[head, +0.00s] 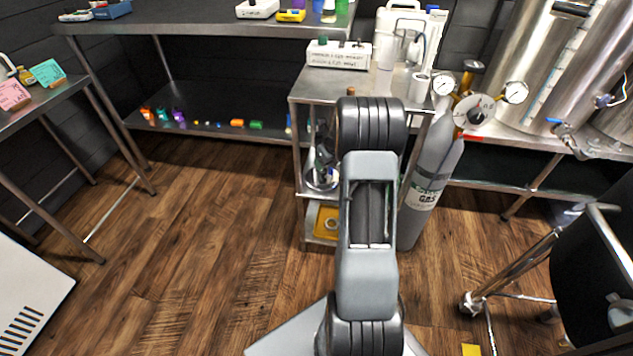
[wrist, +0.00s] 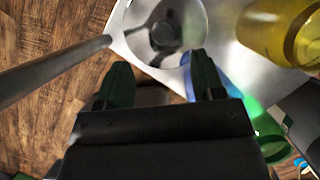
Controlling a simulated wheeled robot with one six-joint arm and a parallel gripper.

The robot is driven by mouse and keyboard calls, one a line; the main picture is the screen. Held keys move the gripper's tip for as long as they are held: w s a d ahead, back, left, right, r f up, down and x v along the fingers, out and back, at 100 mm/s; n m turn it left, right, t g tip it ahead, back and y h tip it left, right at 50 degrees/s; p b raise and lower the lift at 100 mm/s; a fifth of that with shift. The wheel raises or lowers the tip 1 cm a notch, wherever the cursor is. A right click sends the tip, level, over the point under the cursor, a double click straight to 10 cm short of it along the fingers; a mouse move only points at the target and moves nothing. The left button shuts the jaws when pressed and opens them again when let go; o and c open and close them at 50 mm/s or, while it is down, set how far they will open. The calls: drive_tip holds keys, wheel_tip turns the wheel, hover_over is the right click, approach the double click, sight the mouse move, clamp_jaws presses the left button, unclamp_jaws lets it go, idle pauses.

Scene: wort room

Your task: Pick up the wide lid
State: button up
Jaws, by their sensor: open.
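A round silver lid with a dark knob, which looks like the wide lid (wrist: 190,18), lies on a metal shelf at the top of the wrist view. In the head view a round silver edge, likely the same lid (head: 318,184), shows on the cart's middle shelf, partly hidden by my arm. My gripper (wrist: 160,78) is open, its two dark green fingers apart with nothing held between them. In the wrist view the lid appears just beyond the fingertips; I cannot tell if they touch it. The gripper is largely hidden in the head view.
A metal cart post (wrist: 55,70) slants along the left of the wrist view. A yellow vessel (wrist: 262,32) and a green item (wrist: 262,122) are at right. In the head view a grey gas cylinder (head: 432,165) stands right of the cart. Floor left is clear.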

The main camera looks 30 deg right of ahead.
sight(324, 171)
drive_tip(key=b+x, duration=0.4)
drive_tip(key=x, duration=0.3)
drive_tip(key=shift+d+f, duration=0.1)
drive_tip(key=shift+d, duration=0.1)
drive_tip(key=shift+c, duration=0.3)
drive_tip(key=c, duration=1)
clamp_jaws()
drive_tip(key=shift+r, duration=0.2)
